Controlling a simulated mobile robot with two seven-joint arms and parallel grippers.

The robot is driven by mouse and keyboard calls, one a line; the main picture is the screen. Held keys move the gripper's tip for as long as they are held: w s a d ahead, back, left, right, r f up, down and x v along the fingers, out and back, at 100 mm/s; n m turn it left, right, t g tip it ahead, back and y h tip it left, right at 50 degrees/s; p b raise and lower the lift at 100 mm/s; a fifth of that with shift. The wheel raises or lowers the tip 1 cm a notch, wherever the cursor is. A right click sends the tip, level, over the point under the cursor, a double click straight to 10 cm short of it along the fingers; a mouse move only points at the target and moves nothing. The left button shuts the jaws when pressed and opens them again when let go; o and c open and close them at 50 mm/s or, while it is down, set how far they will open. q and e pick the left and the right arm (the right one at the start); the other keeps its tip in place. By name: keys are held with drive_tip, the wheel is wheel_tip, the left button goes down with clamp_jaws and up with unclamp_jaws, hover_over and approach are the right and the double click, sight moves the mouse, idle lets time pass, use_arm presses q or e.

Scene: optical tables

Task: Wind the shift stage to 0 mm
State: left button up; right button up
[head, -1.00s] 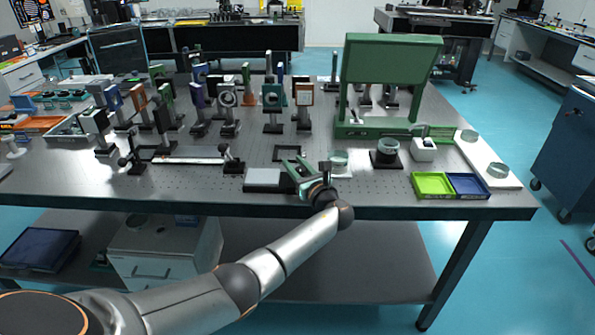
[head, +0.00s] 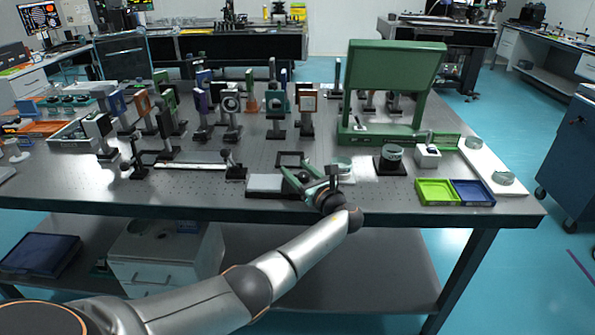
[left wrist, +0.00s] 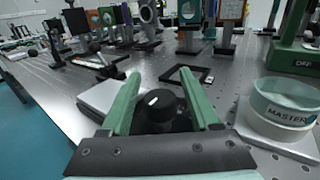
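The shift stage shows as a low block with a pale plate (head: 265,184) near the table's front edge, left of my left gripper (head: 309,176). In the left wrist view the pale plate (left wrist: 100,98) is partly hidden by the left finger. A round black knob (left wrist: 153,103) with a white mark on top sits between the two green fingers of my left gripper (left wrist: 160,76). The fingers are apart, with gaps seen on both sides of the knob. No scale reading is legible. My right gripper is out of view.
A glass dish on a white base labelled MASTER (left wrist: 285,105) stands close on the right of my gripper. A flat black frame (head: 291,159) lies behind. The green stand (head: 395,85) and the green and blue trays (head: 437,192) are farther right.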

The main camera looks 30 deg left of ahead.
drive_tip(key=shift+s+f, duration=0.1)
use_arm(q)
drive_tip(key=p+v, duration=0.1)
drive_tip(key=v, duration=1.1)
drive_tip(key=shift+s+d, duration=0.15)
drive_tip(key=shift+d, duration=0.1)
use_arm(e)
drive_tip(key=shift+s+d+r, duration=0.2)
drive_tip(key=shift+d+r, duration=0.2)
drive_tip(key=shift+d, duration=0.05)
use_arm(q)
drive_tip(key=shift+d, duration=0.1)
